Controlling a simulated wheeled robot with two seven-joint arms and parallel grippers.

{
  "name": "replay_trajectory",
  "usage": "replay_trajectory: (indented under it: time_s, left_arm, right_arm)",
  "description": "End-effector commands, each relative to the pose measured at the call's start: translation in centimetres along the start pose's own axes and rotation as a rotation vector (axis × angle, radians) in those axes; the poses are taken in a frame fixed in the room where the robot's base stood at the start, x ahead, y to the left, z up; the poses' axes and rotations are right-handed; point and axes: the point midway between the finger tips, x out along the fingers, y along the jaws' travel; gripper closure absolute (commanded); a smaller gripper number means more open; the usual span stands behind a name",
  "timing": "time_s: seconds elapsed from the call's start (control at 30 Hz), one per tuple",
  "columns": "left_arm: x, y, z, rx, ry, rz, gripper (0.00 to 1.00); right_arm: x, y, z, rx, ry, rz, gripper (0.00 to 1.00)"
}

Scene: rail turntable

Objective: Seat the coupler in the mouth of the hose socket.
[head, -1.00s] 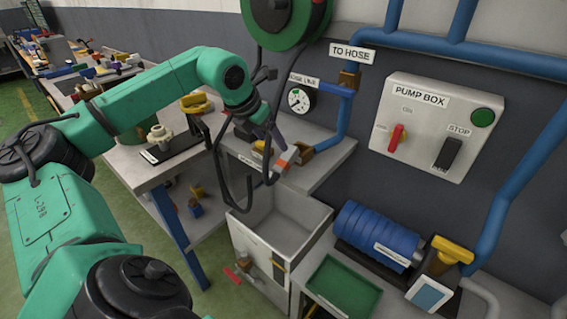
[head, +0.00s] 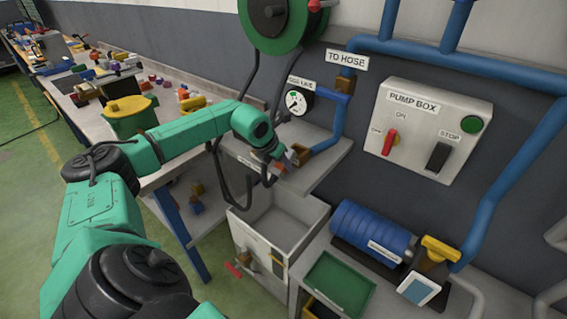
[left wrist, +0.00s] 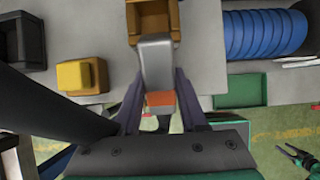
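The coupler (left wrist: 158,62) is a grey block with an orange band, between the fingers of my left gripper (left wrist: 160,85) in the left wrist view. The gripper looks shut on it. The brown hose socket (left wrist: 152,20) lies straight ahead, and the coupler's front end is at its mouth; how deep it sits I cannot tell. In the head view the socket (head: 325,143) is at the end of the blue pipe on a grey shelf, with my left gripper (head: 285,158) to its left, partly hidden by the wrist. My right gripper (left wrist: 298,156) shows small at lower right in the left wrist view, seemingly open.
A round gauge (head: 296,102) and the pump box (head: 432,125) are on the wall. Below the shelf stand a grey bin (head: 262,240), a green tray (head: 340,285) and a blue ribbed cylinder (head: 372,232). Black hose loops hang beside my left wrist.

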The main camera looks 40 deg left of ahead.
Motion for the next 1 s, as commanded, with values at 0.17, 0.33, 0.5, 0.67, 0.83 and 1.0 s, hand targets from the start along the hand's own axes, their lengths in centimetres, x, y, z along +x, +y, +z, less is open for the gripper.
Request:
replay_trajectory:
  time_s: [0.17,0.33,0.5,0.67,0.83,1.0]
  left_arm:
    - [-0.1,0.0,0.1,-0.001,-0.003,0.000,1.00]
    - [-0.2,0.0,0.2,-0.001,-0.004,0.000,1.00]
    - [-1.4,0.0,0.9,-0.001,-0.007,0.000,1.00]
    - [-4.8,0.0,3.0,-0.001,-0.012,-0.001,1.00]
    - [-10.9,-0.1,6.5,-0.001,-0.015,-0.006,1.00]
    - [-15.5,-0.1,9.0,-0.001,-0.011,-0.004,1.00]
  right_arm:
    - [0.0,0.0,0.0,0.000,-0.001,0.000,0.43]
    - [0.0,0.0,0.1,0.000,-0.001,0.000,0.43]
    - [0.4,0.0,0.1,0.000,-0.001,0.000,0.43]
    - [1.0,0.0,0.2,0.000,-0.002,0.000,0.43]
    - [0.6,0.0,0.2,-0.001,-0.002,0.000,0.43]
    - [-0.4,0.0,0.1,-0.001,-0.002,0.000,0.43]
